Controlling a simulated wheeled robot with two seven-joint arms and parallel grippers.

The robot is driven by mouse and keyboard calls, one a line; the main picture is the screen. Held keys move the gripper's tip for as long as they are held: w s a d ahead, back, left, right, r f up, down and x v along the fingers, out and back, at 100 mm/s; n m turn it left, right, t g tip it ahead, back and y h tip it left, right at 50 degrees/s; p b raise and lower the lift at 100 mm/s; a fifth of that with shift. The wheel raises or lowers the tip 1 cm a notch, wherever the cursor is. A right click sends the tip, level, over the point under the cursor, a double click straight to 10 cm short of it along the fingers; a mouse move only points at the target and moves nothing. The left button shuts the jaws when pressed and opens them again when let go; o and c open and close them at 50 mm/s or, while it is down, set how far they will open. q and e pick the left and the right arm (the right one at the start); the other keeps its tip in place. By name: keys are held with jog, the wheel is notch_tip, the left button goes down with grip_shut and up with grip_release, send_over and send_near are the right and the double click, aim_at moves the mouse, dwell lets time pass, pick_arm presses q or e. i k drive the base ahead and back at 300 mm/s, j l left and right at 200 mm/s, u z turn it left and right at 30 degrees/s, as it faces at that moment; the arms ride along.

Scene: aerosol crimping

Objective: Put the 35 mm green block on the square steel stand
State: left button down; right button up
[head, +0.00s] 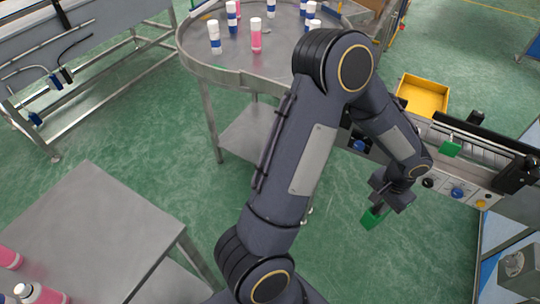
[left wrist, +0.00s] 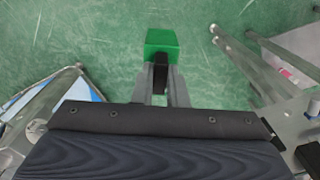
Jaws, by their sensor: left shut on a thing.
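My left gripper (head: 377,207) is shut on a green block (head: 372,219), pointing down over open floor at the right. In the left wrist view, the green block (left wrist: 161,42) sits at the tips of the two fingers (left wrist: 160,78), clear of any surface. A square steel stand (head: 95,225) with a flat grey top is at the lower left, well away from the gripper. Another green piece (head: 450,149) is on the machine at the right. My right gripper is not in view.
A round steel table (head: 285,65) at the top holds several white-capped cans. Pink cans (head: 40,293) are at the lower left corner. A yellow tray (head: 423,95) and a panel with knobs (head: 457,192) are at the right. Green floor lies between.

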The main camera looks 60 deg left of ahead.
aim_at(90, 226)
jog(key=i+u, duration=0.1)
jog(key=u, duration=0.35)
jog(key=j+u, duration=0.1)
jog(key=u, duration=0.3)
jog(key=i+u, duration=0.15)
jog(key=u, duration=0.3)
